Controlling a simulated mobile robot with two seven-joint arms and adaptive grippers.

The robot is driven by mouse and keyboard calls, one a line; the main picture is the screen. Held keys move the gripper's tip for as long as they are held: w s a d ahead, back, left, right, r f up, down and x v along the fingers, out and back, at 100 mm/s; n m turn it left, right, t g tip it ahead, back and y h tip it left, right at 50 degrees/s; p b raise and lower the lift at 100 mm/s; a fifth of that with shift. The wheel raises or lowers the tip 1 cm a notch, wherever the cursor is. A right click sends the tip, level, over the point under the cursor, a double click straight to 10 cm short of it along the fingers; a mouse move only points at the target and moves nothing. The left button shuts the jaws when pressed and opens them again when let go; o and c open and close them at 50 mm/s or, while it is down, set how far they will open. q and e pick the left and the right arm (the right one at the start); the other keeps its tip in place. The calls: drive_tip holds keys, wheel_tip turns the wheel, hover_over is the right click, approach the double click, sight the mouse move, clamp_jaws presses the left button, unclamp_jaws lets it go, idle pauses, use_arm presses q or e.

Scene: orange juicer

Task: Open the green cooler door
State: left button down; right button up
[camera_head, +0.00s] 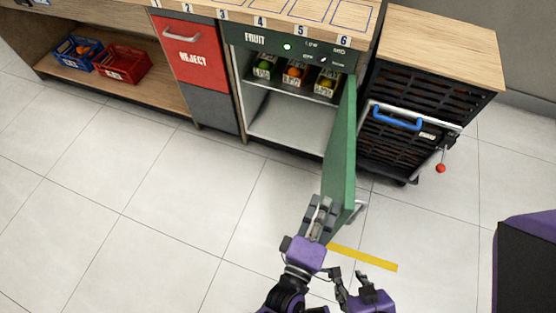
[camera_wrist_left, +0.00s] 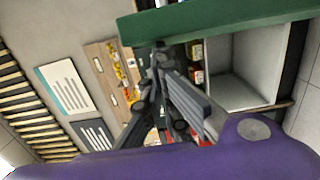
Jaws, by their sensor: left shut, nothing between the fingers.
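The green cooler door (camera_head: 341,150) stands wide open, swung out from the right side of the FRUIT cooler (camera_head: 290,130). A handle (camera_head: 357,211) shows on its outer side, near the free edge. My left gripper (camera_head: 320,204) is shut and empty, close to the inner side of the door near that edge; I cannot tell if it touches. In the left wrist view the door (camera_wrist_left: 225,22) crosses the top, above the shut fingers (camera_wrist_left: 165,60). My right gripper (camera_head: 352,279) is low in the head view, its fingers apart, with nothing visible between them.
Inside the cooler, boxes of fruit (camera_head: 294,75) stand on the upper shelf. A black slatted crate unit (camera_head: 395,145) with a blue handle (camera_head: 397,118) stands right of the door. A red REJECT bin (camera_head: 195,55) is to the left. A yellow strip (camera_head: 363,258) marks open floor.

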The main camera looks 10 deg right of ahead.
sight(342, 202)
use_arm(q)
drive_tip(key=shift+s+d+b, duration=0.1)
drive_tip(key=shift+s+d, duration=0.15)
drive_tip(key=shift+d, duration=0.35)
drive_tip(key=shift+s+d+b, duration=0.1)
drive_tip(key=shift+s+d, duration=0.2)
drive_tip(key=shift+d, duration=0.35)
drive_tip(key=shift+s+d+b, duration=0.1)
drive_tip(key=shift+s+d, duration=0.15)
drive_tip(key=shift+d, duration=0.35)
drive_tip(key=shift+a, duration=0.15)
